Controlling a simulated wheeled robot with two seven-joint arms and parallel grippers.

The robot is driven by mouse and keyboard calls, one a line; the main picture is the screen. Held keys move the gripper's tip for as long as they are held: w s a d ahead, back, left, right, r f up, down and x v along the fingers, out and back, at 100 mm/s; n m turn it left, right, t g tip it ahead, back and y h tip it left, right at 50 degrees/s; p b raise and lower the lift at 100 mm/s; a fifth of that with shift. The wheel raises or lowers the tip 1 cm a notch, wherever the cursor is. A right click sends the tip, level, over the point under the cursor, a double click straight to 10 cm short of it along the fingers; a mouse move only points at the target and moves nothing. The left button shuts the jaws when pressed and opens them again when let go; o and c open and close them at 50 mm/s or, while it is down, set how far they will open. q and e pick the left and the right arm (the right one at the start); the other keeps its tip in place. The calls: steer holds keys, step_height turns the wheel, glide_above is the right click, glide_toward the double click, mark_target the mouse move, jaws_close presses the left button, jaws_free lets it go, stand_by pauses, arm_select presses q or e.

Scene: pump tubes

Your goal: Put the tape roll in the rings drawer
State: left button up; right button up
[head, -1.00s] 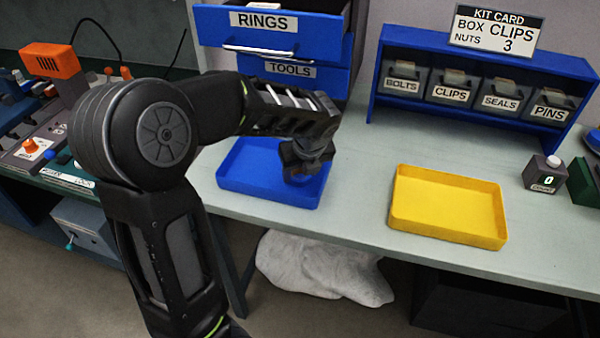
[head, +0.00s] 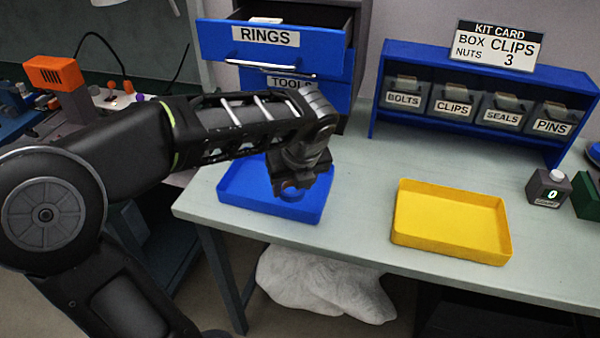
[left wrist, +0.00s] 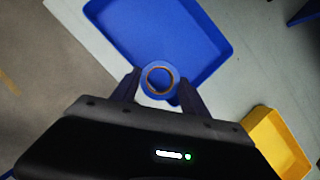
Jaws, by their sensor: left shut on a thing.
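The tape roll (left wrist: 147,91) is a blue ring with a brown core. In the left wrist view it sits between the two fingers of my left gripper (left wrist: 157,88), which is shut on it. In the head view my left gripper (head: 292,190) points down over the blue tray (head: 235,204), and the roll is mostly hidden behind it. The rings drawer (head: 262,42), blue with a RINGS label, is pulled open at the top of the drawer unit. A pale item shows inside it. My right gripper is not in view.
The tools drawer (head: 330,92) is just below the rings drawer. A yellow tray (head: 397,240) lies to the right on the bench. A blue rack (head: 378,82) of labelled bins stands at the back. A counter box (head: 548,188) is at the far right. The bench between has free room.

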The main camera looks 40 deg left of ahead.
arm_select(q)
steer(key=s+d+b, duration=0.1)
steer(key=s+d, duration=0.3)
steer(key=s, duration=0.8)
steer(key=shift+s+d, duration=0.2)
